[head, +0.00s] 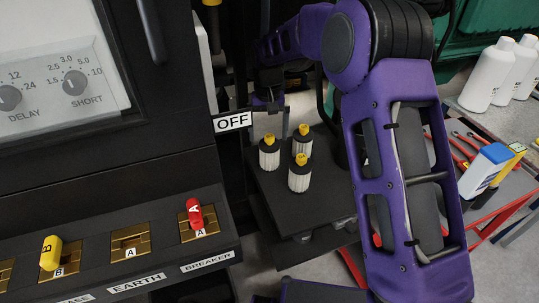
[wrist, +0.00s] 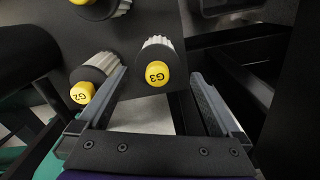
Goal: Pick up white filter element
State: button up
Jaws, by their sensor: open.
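Three white pleated filter elements with black tops and yellow caps stand on a dark shelf (head: 265,195) in the head view: one at left (head: 269,158), one behind (head: 303,147) and one in front (head: 299,180). In the wrist view, the one marked G3 (wrist: 157,72) lies in line with the gap between the fingers of my gripper (wrist: 159,80), which is open and empty. The one marked G2 (wrist: 88,82) is just outside the left finger. A third filter (wrist: 98,6) is cut off at the top edge. I cannot match the markings to the head view.
A black panel (head: 110,180) with red and yellow tags in brass sockets fills the left. An OFF sign (head: 233,122) is close to the filters. White bottles (head: 490,73), a blue-and-white carton (head: 484,168) and red-handled tools (head: 462,148) are at right.

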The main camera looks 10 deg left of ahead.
aim_at(270, 145)
jog(key=f, duration=0.5)
jog(key=shift+d+f, duration=0.1)
jog(key=shift+d, duration=0.1)
jog(key=c, duration=1.2)
notch_tip(270, 145, up, 15)
jog(key=p, duration=0.3)
jog(key=shift+p, duration=0.3)
jog(key=shift+c, duration=0.2)
